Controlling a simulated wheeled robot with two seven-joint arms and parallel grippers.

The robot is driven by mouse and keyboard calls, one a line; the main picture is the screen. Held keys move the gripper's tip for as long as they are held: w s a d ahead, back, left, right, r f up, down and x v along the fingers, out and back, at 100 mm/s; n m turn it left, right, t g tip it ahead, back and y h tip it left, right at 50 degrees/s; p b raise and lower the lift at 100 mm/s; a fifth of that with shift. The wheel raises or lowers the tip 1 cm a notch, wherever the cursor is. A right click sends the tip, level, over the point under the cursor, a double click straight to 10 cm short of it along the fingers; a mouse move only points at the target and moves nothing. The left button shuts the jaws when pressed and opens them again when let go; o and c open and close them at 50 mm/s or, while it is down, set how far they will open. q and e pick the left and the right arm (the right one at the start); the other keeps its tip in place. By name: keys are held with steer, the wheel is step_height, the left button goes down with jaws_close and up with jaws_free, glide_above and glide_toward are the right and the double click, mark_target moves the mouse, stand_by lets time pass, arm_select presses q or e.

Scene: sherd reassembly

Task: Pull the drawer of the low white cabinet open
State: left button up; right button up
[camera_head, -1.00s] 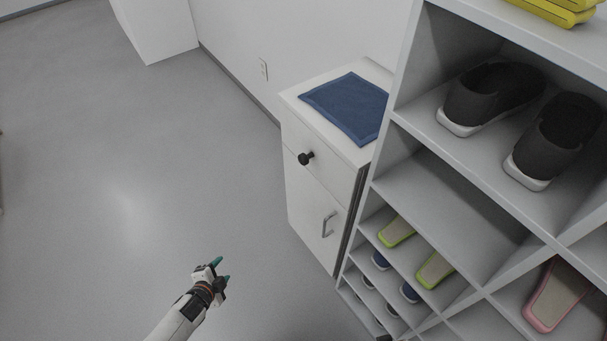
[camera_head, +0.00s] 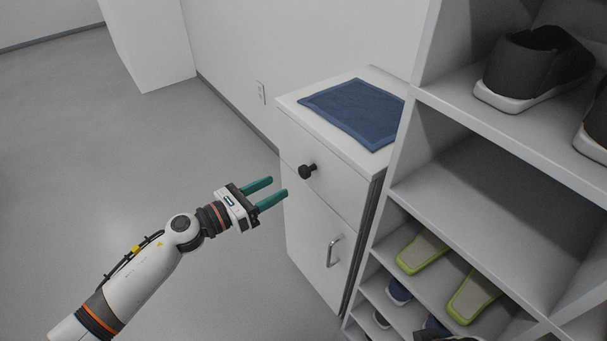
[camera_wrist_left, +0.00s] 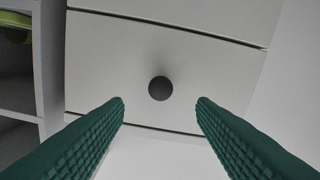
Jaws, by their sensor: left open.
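The low white cabinet (camera_head: 312,233) stands against the wall, left of the shoe rack. Its drawer (camera_head: 328,178) is at the top and looks closed, with a round black knob (camera_head: 307,171). My left gripper (camera_head: 279,189) is open and empty, its green fingers pointing at the drawer front, a short way from the knob. In the left wrist view the knob (camera_wrist_left: 160,88) shows ahead, centred between the two fingertips (camera_wrist_left: 160,102) and apart from them. My right gripper is not in view.
A blue cloth (camera_head: 353,111) lies on the cabinet top. Below the drawer is a door with a metal handle (camera_head: 333,251). The grey shoe rack (camera_head: 480,190) with several shoes stands close on the right. The floor (camera_head: 110,190) to the left is clear.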

mark_target(302, 174)
arm_select(q)
steer(key=x, duration=0.9)
steer(key=shift+w+d, duration=0.2)
steer(key=shift+d, duration=0.05)
steer(key=shift+a, duration=0.1)
jaws_close()
